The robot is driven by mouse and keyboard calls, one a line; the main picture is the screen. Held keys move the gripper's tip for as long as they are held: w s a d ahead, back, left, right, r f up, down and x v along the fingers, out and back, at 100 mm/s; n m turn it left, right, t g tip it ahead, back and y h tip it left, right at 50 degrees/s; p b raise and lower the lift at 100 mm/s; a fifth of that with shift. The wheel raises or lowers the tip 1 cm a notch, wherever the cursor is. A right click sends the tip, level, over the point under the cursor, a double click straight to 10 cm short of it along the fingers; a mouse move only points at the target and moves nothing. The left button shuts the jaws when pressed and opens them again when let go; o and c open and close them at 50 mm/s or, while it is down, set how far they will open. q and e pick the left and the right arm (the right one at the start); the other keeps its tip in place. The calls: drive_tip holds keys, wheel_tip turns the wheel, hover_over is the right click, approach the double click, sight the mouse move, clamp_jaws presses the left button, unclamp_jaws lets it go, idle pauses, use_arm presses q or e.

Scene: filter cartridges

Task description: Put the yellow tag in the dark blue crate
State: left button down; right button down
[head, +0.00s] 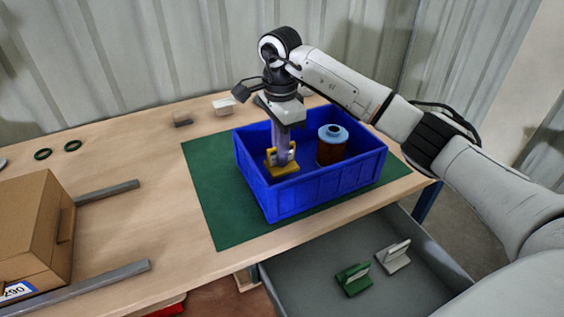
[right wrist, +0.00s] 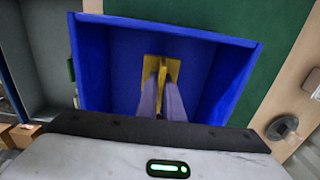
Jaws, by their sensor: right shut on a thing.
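The dark blue crate (head: 318,199) stands on a green mat on the table; its wall also shows in the right wrist view (right wrist: 92,70). The yellow tag (head: 286,170) is inside the crate, at its left part. My right gripper (head: 282,158) reaches down into the crate and is shut on the tag. In the right wrist view the fingertips (right wrist: 162,84) close on the tag's upright part, and the tag's yellow plate (right wrist: 172,66) shows around them. I cannot tell whether the tag touches the crate floor. My left gripper is not in view.
A brown cartridge with a light blue top (head: 332,146) stands in the crate's right part. A grey drawer (head: 330,291) below holds a green tag (head: 354,279) and a white tag (head: 394,257). A cardboard box (head: 32,230) and metal rails (head: 108,192) are at left. Black rings (head: 43,154) lie behind.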

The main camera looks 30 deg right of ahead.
drive_tip(key=shift+f, duration=1.65)
drive_tip(key=shift+f, duration=0.2)
drive_tip(key=c, duration=1.9)
unclamp_jaws()
wheel_tip(320, 180, up, 12)
drive_tip(key=shift+r, duration=0.2)
